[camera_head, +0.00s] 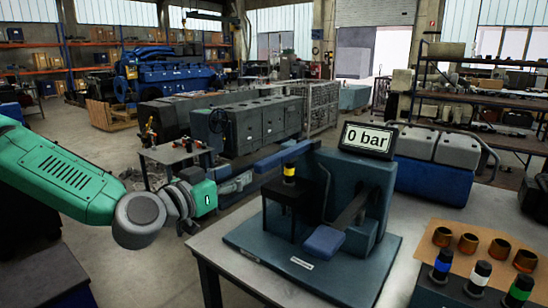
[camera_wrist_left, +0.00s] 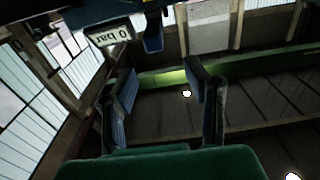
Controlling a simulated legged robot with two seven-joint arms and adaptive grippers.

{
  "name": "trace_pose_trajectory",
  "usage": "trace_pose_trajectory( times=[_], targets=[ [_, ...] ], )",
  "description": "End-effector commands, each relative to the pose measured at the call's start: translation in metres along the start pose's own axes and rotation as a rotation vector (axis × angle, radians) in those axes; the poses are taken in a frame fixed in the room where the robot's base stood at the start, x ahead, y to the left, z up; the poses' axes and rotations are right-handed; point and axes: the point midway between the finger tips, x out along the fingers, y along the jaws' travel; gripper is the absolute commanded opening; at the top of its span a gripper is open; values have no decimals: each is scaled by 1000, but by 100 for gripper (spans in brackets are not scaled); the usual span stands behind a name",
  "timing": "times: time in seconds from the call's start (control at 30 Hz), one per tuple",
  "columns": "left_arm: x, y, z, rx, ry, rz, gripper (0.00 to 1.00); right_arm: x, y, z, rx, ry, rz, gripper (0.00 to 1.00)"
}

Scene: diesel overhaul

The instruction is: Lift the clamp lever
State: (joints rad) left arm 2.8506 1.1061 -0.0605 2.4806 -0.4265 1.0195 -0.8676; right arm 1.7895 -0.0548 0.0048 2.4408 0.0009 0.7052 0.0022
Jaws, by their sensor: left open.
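The clamp lever (camera_head: 350,212) is a dark arm on the blue test stand (camera_head: 358,185). It slopes down towards the front and ends in a blue grip (camera_head: 324,240). The display (camera_head: 367,140) on the stand reads "0 bar"; it also shows in the left wrist view (camera_wrist_left: 110,35). My left gripper (camera_head: 250,174) is left of the stand, apart from the lever. In the left wrist view its two blue-padded fingers (camera_wrist_left: 160,90) are spread with nothing between them. My right gripper is not in view.
A dark block with a yellow-banded black part (camera_head: 289,173) stands on the stand's left side. Several colour-banded parts (camera_head: 482,275) and brown rings (camera_head: 468,243) are at the right of the grey table (camera_head: 232,262). Floor is open left of the table.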

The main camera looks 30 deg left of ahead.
Motion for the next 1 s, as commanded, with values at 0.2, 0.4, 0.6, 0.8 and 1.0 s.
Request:
trace_pose_trajectory(
  times=[0.2, 0.4, 0.6, 0.8, 1.0],
  targets=[
    [26, 4, 2, 6, -6, 1, 42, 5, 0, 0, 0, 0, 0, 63],
    [67, 7, 1, 10, -6, 2, 42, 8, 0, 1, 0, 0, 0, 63],
    [105, 4, 2, 5, -6, 2, 42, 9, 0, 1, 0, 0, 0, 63],
    [128, 3, 1, 3, -4, 2, 42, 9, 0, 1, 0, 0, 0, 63],
    [134, 4, 0, 2, -4, 2, 42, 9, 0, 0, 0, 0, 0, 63]
  ],
)
